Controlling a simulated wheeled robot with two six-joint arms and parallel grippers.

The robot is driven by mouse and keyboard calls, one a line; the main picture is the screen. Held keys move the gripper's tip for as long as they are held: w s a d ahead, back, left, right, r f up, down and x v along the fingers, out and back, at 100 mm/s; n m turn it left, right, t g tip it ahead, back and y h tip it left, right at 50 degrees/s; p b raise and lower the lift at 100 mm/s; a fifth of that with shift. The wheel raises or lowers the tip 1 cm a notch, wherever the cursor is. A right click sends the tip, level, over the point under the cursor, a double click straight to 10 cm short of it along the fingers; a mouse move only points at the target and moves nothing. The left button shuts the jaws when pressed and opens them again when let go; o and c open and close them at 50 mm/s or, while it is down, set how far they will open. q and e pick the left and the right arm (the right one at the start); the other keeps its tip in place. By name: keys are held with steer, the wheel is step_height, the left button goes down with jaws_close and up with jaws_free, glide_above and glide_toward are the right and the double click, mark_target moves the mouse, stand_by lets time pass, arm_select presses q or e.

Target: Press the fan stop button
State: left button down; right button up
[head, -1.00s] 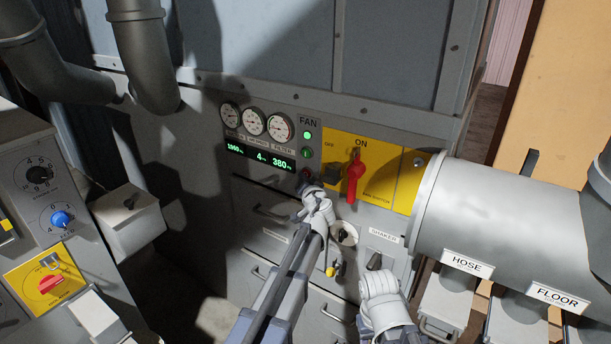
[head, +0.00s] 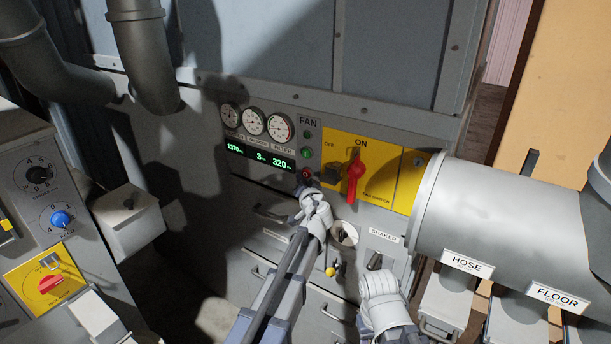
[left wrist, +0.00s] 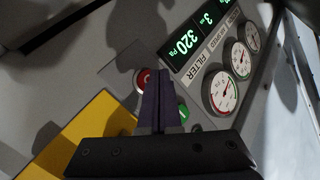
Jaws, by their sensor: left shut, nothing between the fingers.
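The red fan stop button (head: 306,173) sits at the bottom of the FAN column, below a green button (head: 154,154). In the left wrist view the red button (left wrist: 145,80) shows beside the tips of my left gripper (left wrist: 158,76), with the green button (left wrist: 183,110) on their other side. My left gripper (head: 309,187) is shut and empty, just below the red button in the head view. Whether it touches the button I cannot tell. The lamp (head: 307,135) above both buttons is dark. My right gripper (head: 374,262) is low on the right; its fingers are mostly hidden.
A digital display (head: 260,157) and gauges (head: 254,123) are left of the buttons. A yellow panel with a red switch handle (head: 356,178) is close on the right. A large grey pipe (head: 500,215) fills the right side. A grey box (head: 128,218) stands at left.

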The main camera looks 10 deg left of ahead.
arm_select(q)
steer(key=shift+s, duration=0.1)
steer(key=s, duration=0.1)
steer(key=s+a, duration=0.1)
steer(key=s, duration=0.2)
steer(key=shift+s+a, duration=0.3)
steer(key=shift+a, duration=0.05)
stand_by(0.3)
stand_by(0.4)
steer(key=s+d+f+g+h, duration=0.2)
steer(key=s+d+f+g, duration=0.3)
steer(key=s, duration=0.6)
steer(key=s+d+f+m+g+h, duration=0.1)
steer(key=s+d+f+g+h, duration=0.1)
steer(key=s+d+f+g, duration=0.3)
steer(key=s+d+f+g+h, duration=0.1)
steer(key=s+d+f+g, duration=0.4)
steer(key=s, duration=1.3)
step_height(320, 180, down, 4)
steer(key=shift+d+f+h+b, duration=0.2)
steer(key=shift+d+h+b, duration=0.2)
steer(key=shift+d, duration=0.3)
stand_by(1.9)
